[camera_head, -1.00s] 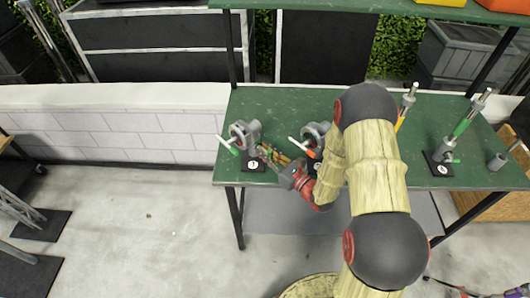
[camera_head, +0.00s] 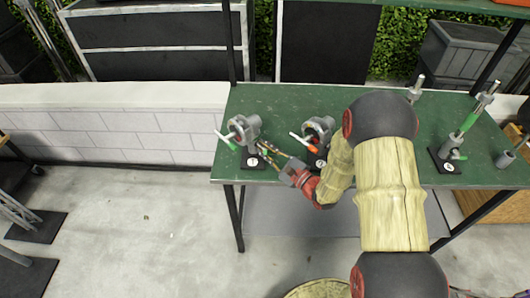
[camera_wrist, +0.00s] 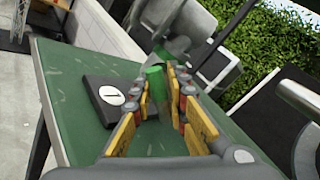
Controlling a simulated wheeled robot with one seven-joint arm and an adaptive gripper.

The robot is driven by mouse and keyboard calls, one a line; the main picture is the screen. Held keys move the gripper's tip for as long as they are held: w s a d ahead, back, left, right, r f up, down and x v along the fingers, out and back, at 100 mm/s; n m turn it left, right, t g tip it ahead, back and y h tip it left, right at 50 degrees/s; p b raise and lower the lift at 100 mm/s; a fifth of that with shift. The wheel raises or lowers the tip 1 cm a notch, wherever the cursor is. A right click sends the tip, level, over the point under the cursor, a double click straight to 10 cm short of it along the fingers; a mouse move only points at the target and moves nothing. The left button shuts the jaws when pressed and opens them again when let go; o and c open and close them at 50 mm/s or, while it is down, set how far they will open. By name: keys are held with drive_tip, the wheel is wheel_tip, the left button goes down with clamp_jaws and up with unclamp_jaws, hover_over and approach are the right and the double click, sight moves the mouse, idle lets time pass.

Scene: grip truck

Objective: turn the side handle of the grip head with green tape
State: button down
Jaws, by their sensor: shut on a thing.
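The grip head (camera_head: 243,129) is a grey clamp on a black base (camera_head: 254,163) with a white number label, at the left end of the green table. A handle with a green end (camera_head: 228,142) sticks out to its left. My gripper (camera_head: 266,153) is at its right front side, reaching in from the right. In the wrist view my gripper (camera_wrist: 163,85) is shut on a green-taped piece (camera_wrist: 154,77), which stands between the yellow finger pads. The grey head is partly hidden behind the fingers there. The black base (camera_wrist: 104,99) is left of them.
A second grip head (camera_head: 318,130) with an orange-ended handle stands close to the right, partly behind my arm. Another stand with green tape (camera_head: 468,122) is at the table's right. The table (camera_head: 285,96) is clear behind the heads. A white wall (camera_head: 110,125) lies left.

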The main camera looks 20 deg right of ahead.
drive_tip(key=n+b, duration=0.5)
drive_tip(key=n, duration=0.1)
drive_tip(key=shift+f+b, duration=0.2)
drive_tip(key=shift+b, duration=0.15)
drive_tip(key=n+b, duration=0.2)
drive_tip(key=n, duration=0.3)
drive_tip(key=shift+r+b, duration=0.1)
drive_tip(key=shift+b, duration=0.25)
drive_tip(key=n, duration=1)
drive_tip(key=shift+n, duration=0.4)
drive_tip(key=c, duration=1.7)
unclamp_jaws()
drive_tip(key=shift+s, duration=0.1)
